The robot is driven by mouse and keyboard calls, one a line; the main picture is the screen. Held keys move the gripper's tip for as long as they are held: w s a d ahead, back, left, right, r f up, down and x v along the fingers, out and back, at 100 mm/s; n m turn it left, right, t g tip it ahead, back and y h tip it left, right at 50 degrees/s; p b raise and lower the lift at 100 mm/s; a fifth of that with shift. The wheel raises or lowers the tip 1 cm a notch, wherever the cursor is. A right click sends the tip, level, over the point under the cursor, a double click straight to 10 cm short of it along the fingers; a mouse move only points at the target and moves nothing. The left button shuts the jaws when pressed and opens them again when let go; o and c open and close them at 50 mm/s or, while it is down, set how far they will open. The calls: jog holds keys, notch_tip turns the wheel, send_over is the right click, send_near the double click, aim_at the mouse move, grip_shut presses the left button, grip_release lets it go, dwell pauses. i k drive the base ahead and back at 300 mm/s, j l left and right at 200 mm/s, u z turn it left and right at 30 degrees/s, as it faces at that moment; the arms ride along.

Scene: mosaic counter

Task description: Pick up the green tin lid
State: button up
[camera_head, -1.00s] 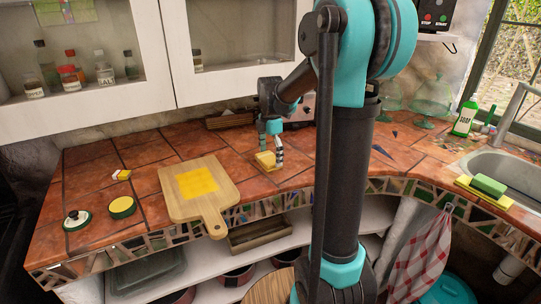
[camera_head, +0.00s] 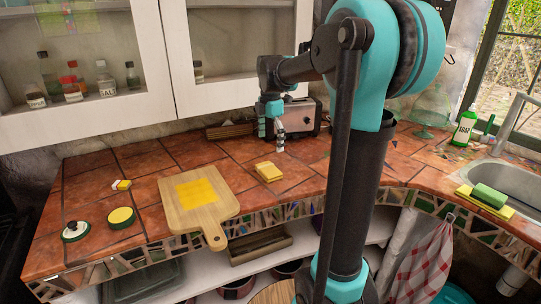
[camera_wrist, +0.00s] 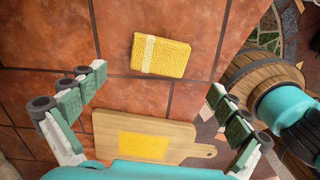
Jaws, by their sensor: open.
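A round green-rimmed lid with a pale top and dark knob (camera_head: 75,231) lies on the tiled counter at the far left in the head view. Beside it is a round green-rimmed piece with a yellow face (camera_head: 121,216). Neither shows in the wrist view. My gripper (camera_head: 271,133) is open and empty, above the counter, well to the right of both. Below it lies a yellow block (camera_head: 269,171). In the wrist view, the block (camera_wrist: 170,56) with its pale band lies beyond my spread fingers (camera_wrist: 158,98).
A wooden board (camera_head: 213,219) with a yellow square (camera_head: 197,191) lies between my gripper and the round pieces. A small yellow-and-white object (camera_head: 121,185) lies behind them. A toaster (camera_head: 302,116) stands at the back. Cabinets (camera_head: 245,60) hang above. The sink (camera_head: 515,178) is at right.

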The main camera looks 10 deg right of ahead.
aim_at(74, 231)
jog(key=u, duration=1.35)
